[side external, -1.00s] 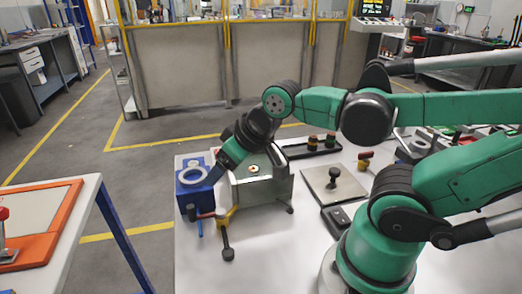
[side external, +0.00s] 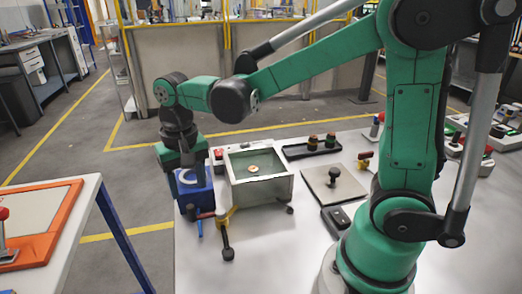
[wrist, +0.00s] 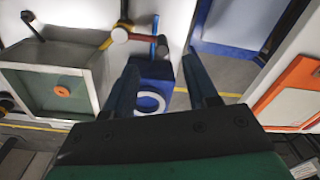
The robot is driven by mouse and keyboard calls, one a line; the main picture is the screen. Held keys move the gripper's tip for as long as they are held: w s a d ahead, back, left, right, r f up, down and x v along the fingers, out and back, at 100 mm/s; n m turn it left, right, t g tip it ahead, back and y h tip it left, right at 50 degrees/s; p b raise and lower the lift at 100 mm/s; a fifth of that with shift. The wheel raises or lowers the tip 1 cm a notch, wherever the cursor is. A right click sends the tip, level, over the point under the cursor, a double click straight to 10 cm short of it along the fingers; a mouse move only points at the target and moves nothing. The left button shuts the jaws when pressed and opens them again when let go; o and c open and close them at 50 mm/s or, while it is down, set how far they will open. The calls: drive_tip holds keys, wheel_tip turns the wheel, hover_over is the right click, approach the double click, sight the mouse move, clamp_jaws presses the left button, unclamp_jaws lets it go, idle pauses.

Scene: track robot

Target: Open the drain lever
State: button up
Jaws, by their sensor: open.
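A grey open-topped tank (side external: 258,185) stands on the white table, with a small orange disc (side external: 253,169) inside. At its front left corner is a yellow fitting (side external: 224,215) with a black-knobbed lever (side external: 228,240) hanging toward the front. A red-and-blue piece (side external: 203,215) and a blue stick (side external: 200,229) sit left of it. I cannot tell for certain which part is the drain lever. My gripper (wrist: 161,62) is open, its fingers either side of the blue box in the wrist view. In the side view its fingers are hidden behind that box.
A blue box (side external: 196,201) with a white ring (side external: 190,176) stands left of the tank, close to my gripper. A black tray (side external: 312,148), a plate with a black knob (side external: 333,180) and a black box (side external: 337,219) lie right.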

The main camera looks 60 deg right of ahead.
sight(190, 207)
drive_tip(key=shift+w+a+f, duration=0.15)
drive_tip(key=shift+f, duration=2.95)
clamp_jaws()
